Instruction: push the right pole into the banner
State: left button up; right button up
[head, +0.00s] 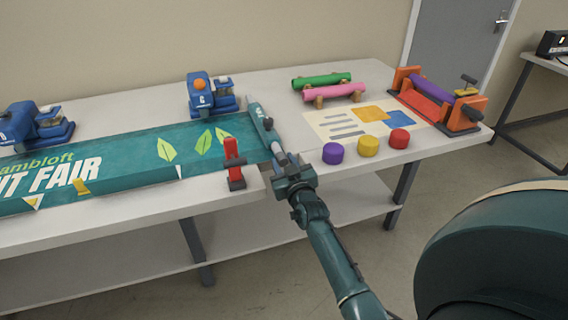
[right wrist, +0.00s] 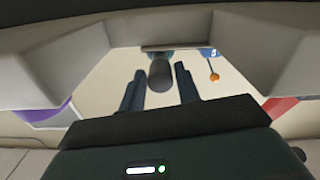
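The teal banner (head: 130,165) lies flat on the white table, with leaf prints and the large word FAIR. A teal sleeve (head: 258,118) runs along its right edge. The grey right pole (head: 278,151) sticks out of the sleeve's near end; the rest of it is hidden. My right gripper (head: 289,166) is at the pole's near end, by the table's front edge. In the right wrist view, the pole's dark round end (right wrist: 160,77) sits between the two spread fingers (right wrist: 159,68), with a narrow gap on each side. My left gripper is out of view.
A red clamp (head: 234,160) stands just left of the gripper. Blue devices (head: 210,97) stand along the back. To the right are purple, yellow and red pucks (head: 367,146), a printed sheet (head: 325,122), pink and green rolls (head: 334,92) and an orange stand (head: 465,112).

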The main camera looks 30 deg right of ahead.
aim_at(279, 154)
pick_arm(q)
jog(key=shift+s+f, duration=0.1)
pick_arm(e)
grip_shut()
